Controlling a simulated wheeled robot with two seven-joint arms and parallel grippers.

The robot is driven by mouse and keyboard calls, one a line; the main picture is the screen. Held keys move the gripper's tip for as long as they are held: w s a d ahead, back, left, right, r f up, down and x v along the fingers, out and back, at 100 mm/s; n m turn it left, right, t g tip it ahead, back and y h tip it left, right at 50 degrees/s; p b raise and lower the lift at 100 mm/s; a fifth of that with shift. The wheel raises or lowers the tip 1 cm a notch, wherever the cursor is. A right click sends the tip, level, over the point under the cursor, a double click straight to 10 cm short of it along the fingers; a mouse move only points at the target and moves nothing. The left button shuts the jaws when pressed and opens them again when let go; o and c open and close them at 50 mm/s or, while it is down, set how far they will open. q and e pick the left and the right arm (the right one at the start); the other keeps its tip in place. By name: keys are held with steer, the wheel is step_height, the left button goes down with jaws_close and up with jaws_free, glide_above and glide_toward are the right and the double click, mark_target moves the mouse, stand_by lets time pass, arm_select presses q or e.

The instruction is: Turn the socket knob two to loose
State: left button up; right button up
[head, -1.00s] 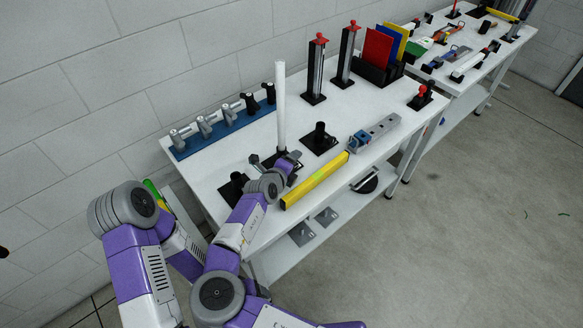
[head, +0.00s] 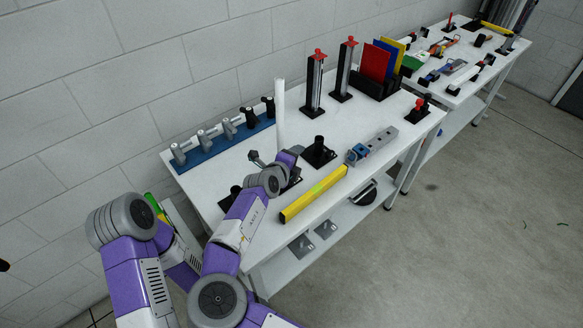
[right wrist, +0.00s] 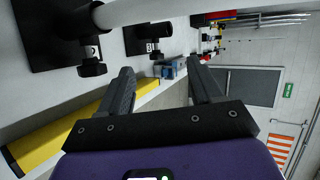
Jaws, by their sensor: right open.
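A white upright tube (head: 280,115) stands in a black socket on the white table. In the right wrist view the tube (right wrist: 150,12) crosses the top, and its socket (right wrist: 60,30) carries a dark round-headed knob (right wrist: 92,66) on its side. Another black socket (right wrist: 150,38) has a similar knob (right wrist: 157,68) and no tube; it also shows in the head view (head: 319,150). My right gripper (right wrist: 160,68) is open and empty, with its fingers apart from both knobs. In the head view my right wrist hides part of the tube's socket. My left gripper is out of view. I cannot read the socket labels.
A yellow bar (head: 314,194) lies along the table's front edge, close to my right arm. A blue rack (head: 225,142) with several clamps lies at the back left. Two dark posts with red tops (head: 315,85) stand farther back. Open floor lies to the right.

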steer(key=w+d+n+y+p, duration=0.35)
steer(key=w+n+p, duration=0.25)
steer(key=n+p, duration=0.7)
steer(key=s+a+f+n+g+y+p, duration=0.3)
steer(key=s+n+g+y+p, duration=0.35)
steer(key=n, duration=1.25)
steer(key=shift+g+h, duration=0.35)
steer(key=shift+h, duration=0.25)
steer(key=shift+s+x, duration=0.2)
steer(key=shift+x, duration=1.45)
steer(key=shift+s+x, duration=0.15)
steer(key=shift+x, duration=1.45)
steer(key=shift+f, duration=0.15)
steer(key=c, duration=1.1)
steer(key=shift+o, duration=0.2)
